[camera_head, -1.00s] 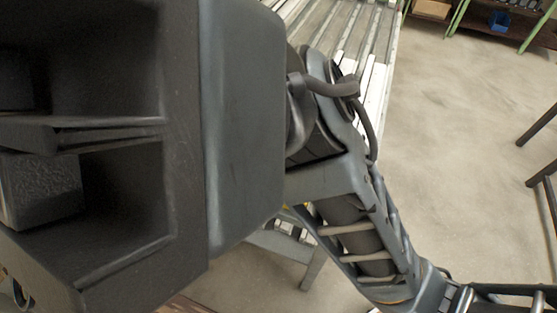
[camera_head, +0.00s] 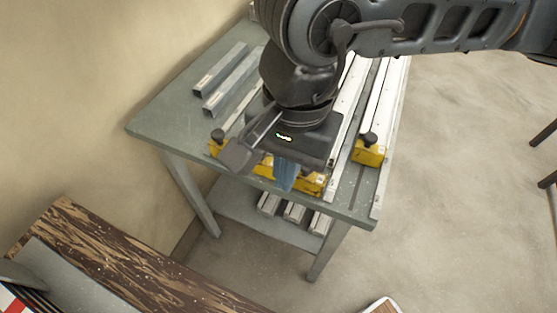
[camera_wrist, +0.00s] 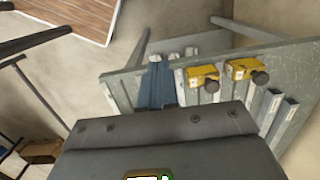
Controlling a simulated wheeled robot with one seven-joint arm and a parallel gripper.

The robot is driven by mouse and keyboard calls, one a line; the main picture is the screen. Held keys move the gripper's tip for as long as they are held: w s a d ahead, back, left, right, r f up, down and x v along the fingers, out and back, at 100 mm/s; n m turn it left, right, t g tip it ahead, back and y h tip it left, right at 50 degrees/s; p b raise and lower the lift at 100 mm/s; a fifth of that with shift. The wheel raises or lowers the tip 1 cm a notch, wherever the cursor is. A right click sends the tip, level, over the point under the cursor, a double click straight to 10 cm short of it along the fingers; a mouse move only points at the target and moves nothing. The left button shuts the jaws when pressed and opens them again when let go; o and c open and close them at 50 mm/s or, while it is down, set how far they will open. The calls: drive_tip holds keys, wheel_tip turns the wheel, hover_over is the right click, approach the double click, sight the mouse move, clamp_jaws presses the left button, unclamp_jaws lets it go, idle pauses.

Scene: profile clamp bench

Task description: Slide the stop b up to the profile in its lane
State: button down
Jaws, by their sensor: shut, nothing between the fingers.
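My gripper (camera_head: 285,188) is shut and empty, its blue fingers pointing down at the bench's near edge. The fingers also show in the wrist view (camera_wrist: 157,85). Yellow stops with black knobs sit at the near ends of the lanes: a left one (camera_head: 215,147), yellow parts (camera_head: 312,184) around my fingers, and a right one (camera_head: 368,152). Two stops show in the wrist view, one (camera_wrist: 200,76) beside my fingers and another (camera_wrist: 241,68) farther right. I cannot read which is stop b. Light profiles (camera_head: 384,100) run away along the lanes; my wrist hides part of them.
The green-grey bench (camera_head: 160,115) carries two loose grey profiles (camera_head: 222,72) at the left. Short profile pieces (camera_head: 294,212) lie on its lower shelf (camera_head: 245,222). A dark wood-patterned surface (camera_head: 110,255) stands at the lower left. The floor at the right is open.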

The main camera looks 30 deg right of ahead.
sight(309, 178)
drive_tip(key=shift+h, duration=0.6)
drive_tip(key=shift+w+d+f+p, duration=0.1)
drive_tip(key=shift+w+d+f, duration=0.65)
drive_tip(key=shift+d+f, duration=0.5)
drive_tip(key=shift+w+d+f+p, duration=0.15)
drive_tip(key=shift+w+d+f, duration=0.6)
drive_tip(key=shift+d+f, duration=0.5)
drive_tip(key=shift+w+d+f+p, duration=0.1)
drive_tip(key=shift+w+d+f, duration=0.65)
drive_tip(key=shift+d+f, duration=0.5)
drive_tip(key=shift+w+d+b, duration=0.4)
drive_tip(key=shift+d+b, duration=0.05)
drive_tip(key=shift+d, duration=0.1)
drive_tip(key=shift+w+d, duration=0.25)
drive_tip(key=shift+d, duration=0.1)
drive_tip(key=shift+w+d+b, duration=0.25)
drive_tip(key=shift+d+b, duration=0.15)
drive_tip(key=shift+b, duration=0.15)
